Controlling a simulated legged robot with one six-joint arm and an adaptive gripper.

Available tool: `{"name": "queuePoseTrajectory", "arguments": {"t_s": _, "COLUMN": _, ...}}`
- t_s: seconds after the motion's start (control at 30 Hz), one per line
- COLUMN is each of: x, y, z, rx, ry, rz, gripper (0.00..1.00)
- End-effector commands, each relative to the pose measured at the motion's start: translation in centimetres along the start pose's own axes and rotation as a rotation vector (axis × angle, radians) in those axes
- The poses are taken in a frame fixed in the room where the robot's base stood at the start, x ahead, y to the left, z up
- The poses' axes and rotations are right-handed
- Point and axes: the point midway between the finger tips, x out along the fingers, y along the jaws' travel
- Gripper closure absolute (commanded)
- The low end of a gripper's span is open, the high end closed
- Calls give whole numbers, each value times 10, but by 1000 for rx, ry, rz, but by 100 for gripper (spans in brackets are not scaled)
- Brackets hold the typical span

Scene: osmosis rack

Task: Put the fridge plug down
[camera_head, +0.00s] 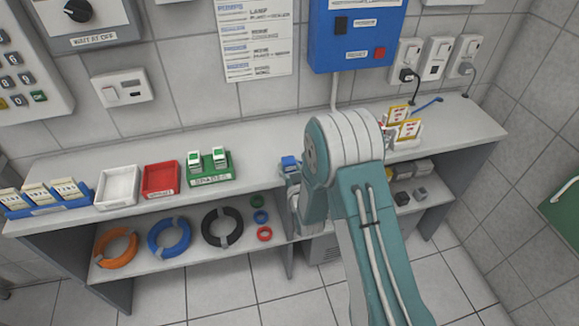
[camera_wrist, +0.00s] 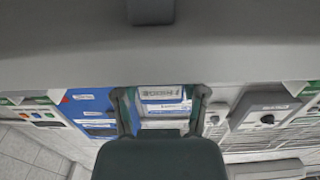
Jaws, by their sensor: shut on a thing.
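My gripper (camera_wrist: 161,95) shows in the wrist view with one finger on each side of a blue and white labelled thing (camera_wrist: 165,106). It is shut on this thing. In the head view my gripper (camera_head: 292,178) is at the left of my arm, mostly hidden by it, over the middle of the bench (camera_head: 260,140). A small blue piece shows there at its tip. I cannot tell from its shape whether it is the fridge plug. A black plug (camera_head: 406,75) with a cord sits in the left wall socket (camera_head: 408,54).
A green holder (camera_head: 212,178), red tray (camera_head: 161,178) and white tray (camera_head: 117,187) stand on the bench left of my gripper. Yellow-edged cards (camera_head: 405,125) stand to the right. Coiled rings lie on the lower shelf. Bench top behind the trays is clear.

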Motion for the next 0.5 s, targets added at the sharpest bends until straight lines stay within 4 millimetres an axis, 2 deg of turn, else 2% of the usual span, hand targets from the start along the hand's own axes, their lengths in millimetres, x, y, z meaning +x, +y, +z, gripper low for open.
{"name": "queuePoseTrajectory", "arguments": {"t_s": 0.23, "x": 0, "y": 0, "z": 2, "rx": 0, "ry": 0, "rz": 0, "gripper": 100}}
{"name": "queuePoseTrajectory", "arguments": {"t_s": 0.27, "x": 0, "y": 0, "z": 1, "rx": 0, "ry": 0, "rz": 0, "gripper": 31}}
{"name": "queuePoseTrajectory", "arguments": {"t_s": 0.3, "x": 0, "y": 0, "z": 1, "rx": 0, "ry": 0, "rz": 0, "gripper": 13}}
{"name": "queuePoseTrajectory", "arguments": {"t_s": 0.33, "x": 0, "y": 0, "z": 1, "rx": 0, "ry": 0, "rz": 0, "gripper": 10}}
{"name": "queuePoseTrajectory", "arguments": {"t_s": 0.5, "x": 0, "y": 0, "z": 1, "rx": 0, "ry": 0, "rz": 0, "gripper": 10}}
